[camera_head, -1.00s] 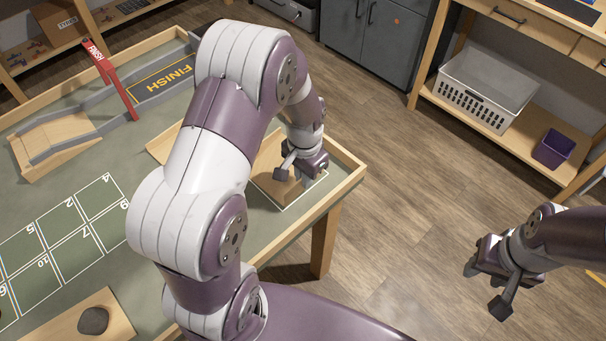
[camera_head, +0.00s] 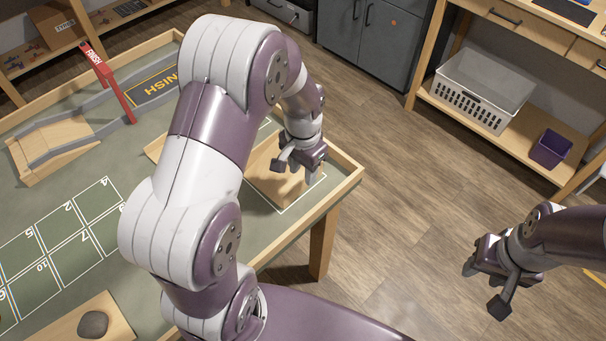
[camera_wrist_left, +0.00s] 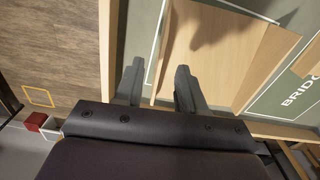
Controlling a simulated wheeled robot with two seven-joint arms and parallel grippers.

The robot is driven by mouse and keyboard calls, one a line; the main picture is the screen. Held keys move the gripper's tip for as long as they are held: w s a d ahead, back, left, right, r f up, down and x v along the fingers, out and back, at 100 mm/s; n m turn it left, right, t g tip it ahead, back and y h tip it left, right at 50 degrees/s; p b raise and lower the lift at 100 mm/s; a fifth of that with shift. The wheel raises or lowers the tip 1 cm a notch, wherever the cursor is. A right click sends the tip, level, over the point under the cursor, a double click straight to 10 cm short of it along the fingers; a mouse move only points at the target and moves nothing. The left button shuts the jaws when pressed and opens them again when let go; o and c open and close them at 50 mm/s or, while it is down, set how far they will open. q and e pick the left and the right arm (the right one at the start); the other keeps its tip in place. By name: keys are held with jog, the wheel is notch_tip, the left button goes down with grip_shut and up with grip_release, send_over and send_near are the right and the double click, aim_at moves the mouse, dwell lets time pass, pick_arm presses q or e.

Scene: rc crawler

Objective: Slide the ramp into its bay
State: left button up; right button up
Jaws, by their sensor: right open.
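The pale wooden ramp (camera_head: 268,182) lies on the green table near its right corner, partly hidden by my left arm. White bay lines (camera_head: 290,205) show along its near side. My left gripper (camera_head: 296,170) is over the ramp's right part. In the left wrist view, the gripper (camera_wrist_left: 157,88) has its fingers apart, one at each side of the ramp's left edge, with the right finger over the ramp (camera_wrist_left: 228,58). I cannot tell if either finger touches it. My right gripper (camera_head: 484,290) is open and empty above the floor, away from the table.
The table has a raised wooden rim (camera_head: 340,180). Another small ramp (camera_head: 55,145), a red finish post (camera_head: 108,80) and a numbered grid (camera_head: 60,240) are at the left. A board with a grey stone (camera_head: 93,323) lies at the near edge. A "BRIDGE" bay label shows in the wrist view.

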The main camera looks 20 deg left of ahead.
pick_arm(q)
notch_tip(320, 180, up, 9)
jog(key=shift+p, duration=0.45)
jog(key=s+d+r+n+t+p, duration=0.1)
jog(key=s+d+r+n+p, duration=0.1)
jog(key=s+r+p, duration=0.4)
jog(key=shift+s+d+r+n+p, duration=0.55)
jog(key=shift+s+p, duration=0.75)
jog(key=shift+s, duration=1.05)
